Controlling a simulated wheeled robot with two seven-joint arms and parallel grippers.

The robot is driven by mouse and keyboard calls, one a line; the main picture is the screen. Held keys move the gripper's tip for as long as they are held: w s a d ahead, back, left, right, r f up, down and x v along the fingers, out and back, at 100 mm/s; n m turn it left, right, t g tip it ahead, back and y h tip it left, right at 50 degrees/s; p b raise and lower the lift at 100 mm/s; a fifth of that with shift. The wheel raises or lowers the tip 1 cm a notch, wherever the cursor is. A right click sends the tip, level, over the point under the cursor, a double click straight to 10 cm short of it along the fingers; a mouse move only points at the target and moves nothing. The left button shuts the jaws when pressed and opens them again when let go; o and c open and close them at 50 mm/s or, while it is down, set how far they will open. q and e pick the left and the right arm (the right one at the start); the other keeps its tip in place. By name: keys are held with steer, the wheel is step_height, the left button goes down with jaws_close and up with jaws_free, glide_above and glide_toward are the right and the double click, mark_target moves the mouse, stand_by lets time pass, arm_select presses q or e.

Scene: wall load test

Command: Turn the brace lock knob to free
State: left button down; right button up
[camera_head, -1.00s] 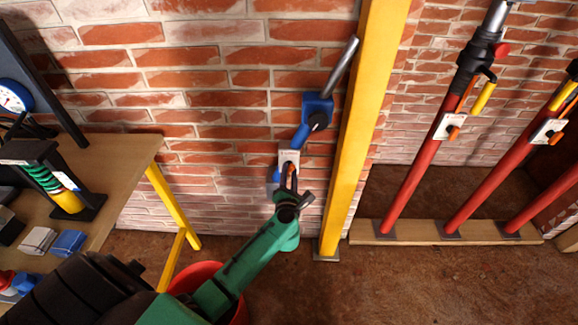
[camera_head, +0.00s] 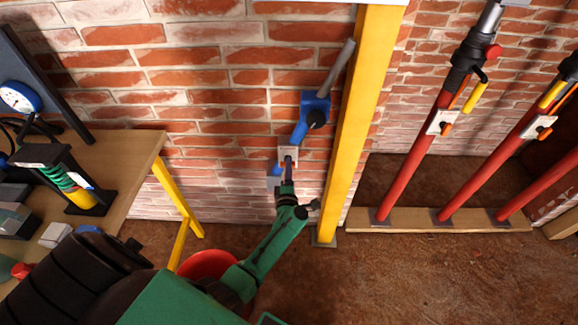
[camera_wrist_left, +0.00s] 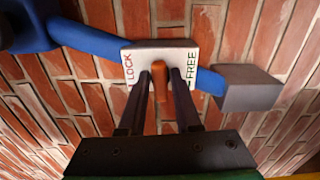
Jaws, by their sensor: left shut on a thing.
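The brace lock plate (camera_wrist_left: 185,52) is white, marked LOCK at its left end and FREE at its right end in the left wrist view. The orange knob (camera_wrist_left: 158,88) lies between the two labels, pointing down in that picture. My left gripper (camera_wrist_left: 157,75) has one dark finger on each side of the knob and is shut on it, partly hiding it. In the head view the plate (camera_head: 287,153) sits on the blue brace (camera_head: 316,110) against the brick wall, with my left gripper (camera_head: 288,166) at it. My right gripper is not in view.
A yellow post (camera_head: 362,120) stands just right of the brace. A wooden table (camera_head: 130,165) with a gauge (camera_head: 18,97) is at the left, and a red bucket (camera_head: 208,264) is below. Several red props (camera_head: 410,165) stand on a plank at the right.

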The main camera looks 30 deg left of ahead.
arm_select(q)
steer(key=shift+f+m, duration=0.15)
steer(key=shift+m, duration=0.35)
steer(key=c, duration=0.8)
jaws_free()
steer(key=shift+o, duration=0.2)
steer(key=v, duration=1.4)
steer(key=shift+s+p, duration=0.3)
steer(key=shift+p, duration=0.15)
steer(key=shift+d, duration=0.15)
